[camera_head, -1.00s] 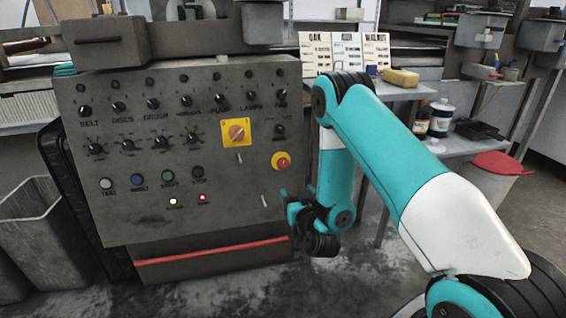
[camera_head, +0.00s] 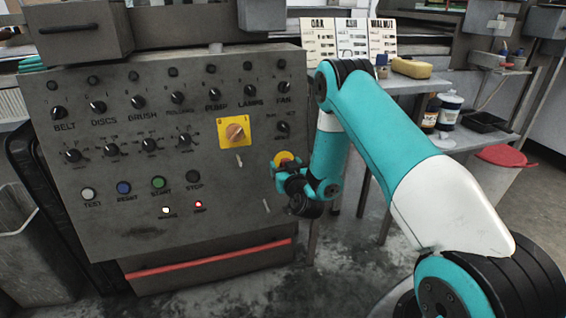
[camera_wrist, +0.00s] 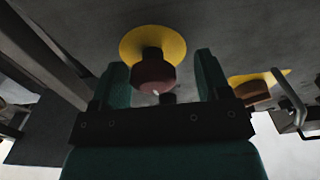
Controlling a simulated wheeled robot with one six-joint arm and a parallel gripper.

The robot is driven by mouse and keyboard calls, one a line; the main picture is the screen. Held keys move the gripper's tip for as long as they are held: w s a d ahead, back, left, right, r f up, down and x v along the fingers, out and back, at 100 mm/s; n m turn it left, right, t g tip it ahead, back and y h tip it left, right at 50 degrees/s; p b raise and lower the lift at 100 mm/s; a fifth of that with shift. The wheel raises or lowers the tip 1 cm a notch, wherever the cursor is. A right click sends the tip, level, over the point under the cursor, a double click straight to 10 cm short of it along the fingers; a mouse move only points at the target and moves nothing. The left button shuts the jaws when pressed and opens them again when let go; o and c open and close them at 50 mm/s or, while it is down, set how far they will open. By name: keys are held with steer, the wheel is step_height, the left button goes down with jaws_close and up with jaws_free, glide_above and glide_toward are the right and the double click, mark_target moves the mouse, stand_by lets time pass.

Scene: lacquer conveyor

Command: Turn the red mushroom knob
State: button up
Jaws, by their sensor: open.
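The red mushroom knob (camera_wrist: 153,74) sits on a round yellow disc (camera_wrist: 140,42) on the grey control panel. In the wrist view it lies between the two green fingers of my gripper (camera_wrist: 161,72), with a visible gap on each side. The fingers look apart from it. In the head view the red mushroom knob (camera_head: 286,158) and its disc show at the panel's right side, partly hidden by my gripper (camera_head: 283,175). My gripper is open and empty, just below and in front of the knob.
The grey panel (camera_head: 95,215) carries several black knobs, push buttons and two lit lamps. An orange rotary switch (camera_head: 235,132) on a yellow square plate is up and left of my gripper. A side table with bottles (camera_head: 448,108) and a red-lidded bin (camera_head: 497,180) stand right.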

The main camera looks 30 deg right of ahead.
steer(key=shift+w+d, duration=0.2)
steer(key=shift+d, duration=0.1)
steer(key=shift+s+d, duration=0.1)
steer(key=shift+d, duration=0.05)
steer(key=c, duration=0.9)
steer(key=shift+c, duration=0.2)
